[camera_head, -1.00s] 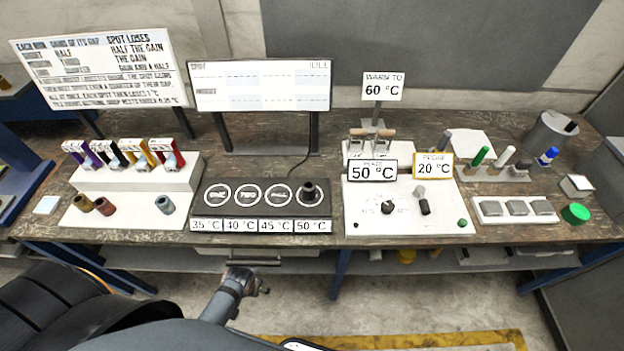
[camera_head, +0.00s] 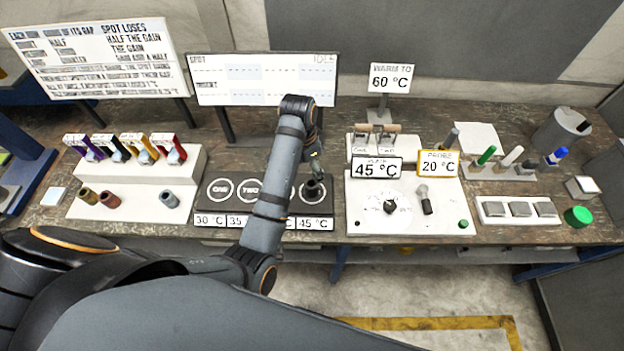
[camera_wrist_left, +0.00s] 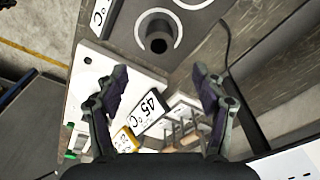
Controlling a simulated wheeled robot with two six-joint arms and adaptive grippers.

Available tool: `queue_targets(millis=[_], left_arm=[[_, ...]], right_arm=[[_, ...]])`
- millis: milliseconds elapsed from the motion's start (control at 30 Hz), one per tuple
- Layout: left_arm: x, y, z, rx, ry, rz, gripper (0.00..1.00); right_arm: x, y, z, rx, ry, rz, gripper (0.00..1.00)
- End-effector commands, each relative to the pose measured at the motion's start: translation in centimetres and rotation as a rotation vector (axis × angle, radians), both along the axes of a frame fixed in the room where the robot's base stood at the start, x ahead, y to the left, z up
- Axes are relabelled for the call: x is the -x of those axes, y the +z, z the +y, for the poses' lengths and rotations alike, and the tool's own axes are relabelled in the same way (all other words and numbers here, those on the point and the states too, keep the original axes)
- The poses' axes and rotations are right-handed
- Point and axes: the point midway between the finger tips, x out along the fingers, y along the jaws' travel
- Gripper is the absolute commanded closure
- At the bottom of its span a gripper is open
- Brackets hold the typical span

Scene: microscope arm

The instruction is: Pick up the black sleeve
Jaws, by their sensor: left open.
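The black sleeve (camera_head: 313,189) stands upright on the rightmost ring of the dark ring plate (camera_head: 225,206). In the left wrist view the sleeve (camera_wrist_left: 158,37) shows its dark round opening inside a white ring. My left gripper (camera_head: 316,170) hangs over the back of the ring plate, just above and behind the sleeve. In the wrist view the gripper (camera_wrist_left: 160,78) is open, its two fingers wide apart with nothing between them. The sleeve lies beyond the fingertips, apart from them. My left forearm hides part of the plate and its labels. My right gripper is out of view.
A white stepped stand (camera_head: 137,178) with several coloured holders and sleeves is at left. A white control box (camera_head: 362,215) with a knob and a 45 °C sign stands just right of the ring plate. A screen (camera_head: 263,80) rises behind. Bare bench shows between stand and plate.

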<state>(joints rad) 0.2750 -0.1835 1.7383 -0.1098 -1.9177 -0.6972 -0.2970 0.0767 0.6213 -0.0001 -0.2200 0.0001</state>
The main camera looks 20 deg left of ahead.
Motion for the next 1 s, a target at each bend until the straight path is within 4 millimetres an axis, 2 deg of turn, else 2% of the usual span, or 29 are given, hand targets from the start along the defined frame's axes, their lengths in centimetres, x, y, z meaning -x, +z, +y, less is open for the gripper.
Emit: queue_targets(millis=[133, 400, 633, 900, 1000], left_arm=[[-0.1, -0.2, -0.1, 0.0, -0.009, 0.005, 0.31], [-0.4, -4.4, -0.4, 0.0, -0.007, 0.005, 0.31], [-0.5, -5.5, -0.4, 0.0, -0.006, 0.004, 0.31], [-0.6, -9.7, -0.3, 0.0, -0.005, 0.004, 0.31], [-0.7, -10.3, -0.3, 0.0, -0.005, 0.001, 0.31]], right_arm=[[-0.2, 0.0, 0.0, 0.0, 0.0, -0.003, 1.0], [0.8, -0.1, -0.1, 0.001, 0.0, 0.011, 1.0], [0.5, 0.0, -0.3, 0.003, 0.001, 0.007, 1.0], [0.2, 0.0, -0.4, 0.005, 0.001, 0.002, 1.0], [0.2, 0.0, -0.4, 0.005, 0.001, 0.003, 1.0]])
